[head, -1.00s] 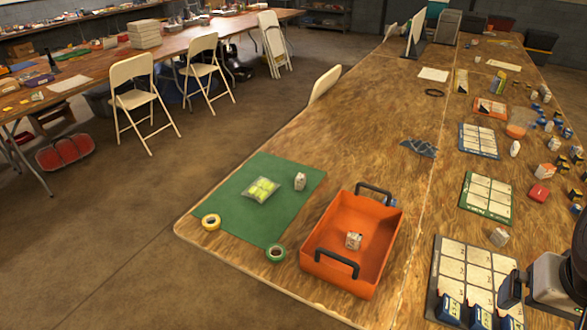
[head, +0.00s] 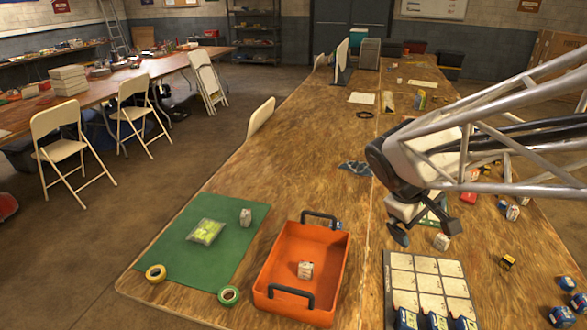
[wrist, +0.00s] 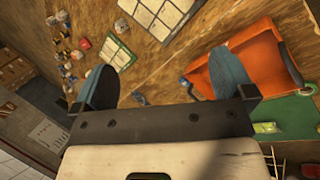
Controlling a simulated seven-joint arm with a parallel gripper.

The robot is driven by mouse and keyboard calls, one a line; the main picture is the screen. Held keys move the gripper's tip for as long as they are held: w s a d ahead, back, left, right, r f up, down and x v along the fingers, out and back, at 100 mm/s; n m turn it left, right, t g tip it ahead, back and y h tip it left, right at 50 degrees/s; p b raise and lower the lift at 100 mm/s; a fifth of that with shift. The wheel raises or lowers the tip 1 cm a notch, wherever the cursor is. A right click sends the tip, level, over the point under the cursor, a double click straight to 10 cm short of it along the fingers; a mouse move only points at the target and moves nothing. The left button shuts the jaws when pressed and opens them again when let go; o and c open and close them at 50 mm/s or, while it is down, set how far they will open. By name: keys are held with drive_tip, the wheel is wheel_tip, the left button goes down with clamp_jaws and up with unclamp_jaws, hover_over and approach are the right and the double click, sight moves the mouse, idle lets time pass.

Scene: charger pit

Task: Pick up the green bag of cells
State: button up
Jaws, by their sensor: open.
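The green bag of cells (head: 206,231) is a clear packet with bright green contents. It lies flat on the green mat (head: 176,252) at the left front of the table. It also shows small at the right of the wrist view (wrist: 266,128). My gripper (head: 426,232) is open and empty. It hangs over the right part of the table, well to the right of the bag, with the orange tray between them. In the wrist view my gripper's two fingers (wrist: 164,84) are wide apart with nothing between them.
The orange tray (head: 268,262) with dark handles stands right of the mat and holds a small white box (head: 305,269). A gridded board (head: 402,282) lies at the right front.

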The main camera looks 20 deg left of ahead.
drive_tip(key=w+a+f+n+t+h, duration=0.15)
drive_tip(key=w+a+f+n, duration=0.35)
drive_tip(key=a, duration=0.6)
drive_tip(key=w+a+f+n+t, duration=0.35)
drive_tip(key=w+a, duration=0.25)
drive_tip(key=a, duration=0.5)
drive_tip(key=w+a+f+n+t+h, duration=0.1)
drive_tip(key=w+a+f+n, duration=0.4)
drive_tip(key=a, duration=0.6)
drive_tip(key=n+t+y, duration=0.5)
drive_tip(key=n+y, duration=0.1)
drive_tip(key=n, duration=0.7)
approach(203, 232)
drive_tip(key=shift+x, duration=1.1)
drive_tip(key=shift+w+a+r, duration=0.1)
drive_tip(key=shift+w+a, duration=0.05)
drive_tip(key=shift+x, duration=1.25)
drive_tip(key=shift+x, duration=2.6)
drive_tip(key=shift+c, duration=0.3)
